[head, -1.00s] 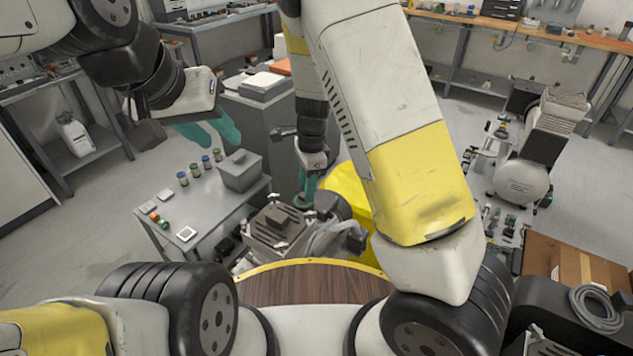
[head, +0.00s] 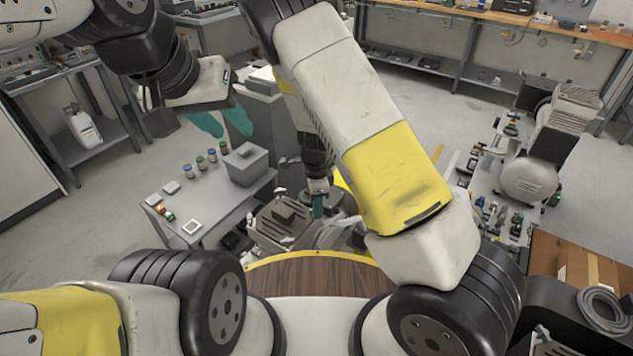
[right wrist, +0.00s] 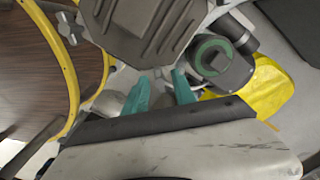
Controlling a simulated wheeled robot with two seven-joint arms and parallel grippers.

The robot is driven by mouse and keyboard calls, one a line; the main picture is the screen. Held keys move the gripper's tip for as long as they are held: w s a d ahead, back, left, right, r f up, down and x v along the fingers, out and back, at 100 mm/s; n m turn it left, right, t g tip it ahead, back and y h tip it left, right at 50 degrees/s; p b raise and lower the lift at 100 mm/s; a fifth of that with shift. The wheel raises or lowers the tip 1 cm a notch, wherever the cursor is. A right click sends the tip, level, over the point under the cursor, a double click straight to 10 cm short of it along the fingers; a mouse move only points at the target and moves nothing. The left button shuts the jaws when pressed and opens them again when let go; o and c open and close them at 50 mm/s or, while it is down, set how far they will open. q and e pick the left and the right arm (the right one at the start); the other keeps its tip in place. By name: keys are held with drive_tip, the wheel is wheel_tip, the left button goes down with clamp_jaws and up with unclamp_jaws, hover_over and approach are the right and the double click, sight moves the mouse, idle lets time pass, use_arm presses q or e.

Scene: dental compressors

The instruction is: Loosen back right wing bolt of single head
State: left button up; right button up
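The single-head compressor (head: 276,226) stands low in front of my base, partly hidden by my right arm in the head view. Its grey ribbed head (right wrist: 140,22) fills the top of the right wrist view, beside a dark round part with a green ring (right wrist: 211,56). My right gripper (right wrist: 160,92) has its teal fingers apart, just below the ribbed head's edge. A small grey piece (right wrist: 159,74) shows near the gap between the fingertips; I cannot tell if it is the wing bolt. My left gripper (head: 222,122) is open and empty, raised at the left.
A grey side table (head: 215,205) with jars and a grey bin (head: 249,163) stands left of the compressor. Another compressor (head: 530,180) stands at the right. A yellow object (right wrist: 262,90) lies near the right gripper. A cardboard box (head: 575,270) is at the right front.

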drive_tip(key=shift+c, duration=0.4)
clamp_jaws()
drive_tip(key=shift+n, duration=0.4)
drive_tip(key=n, duration=0.3)
drive_tip(key=shift+n, duration=0.4)
drive_tip(key=n, duration=0.4)
drive_tip(key=shift+n, duration=0.3)
drive_tip(key=n, duration=0.8)
drive_tip(key=shift+w+n, duration=0.1)
drive_tip(key=shift+n, duration=0.2)
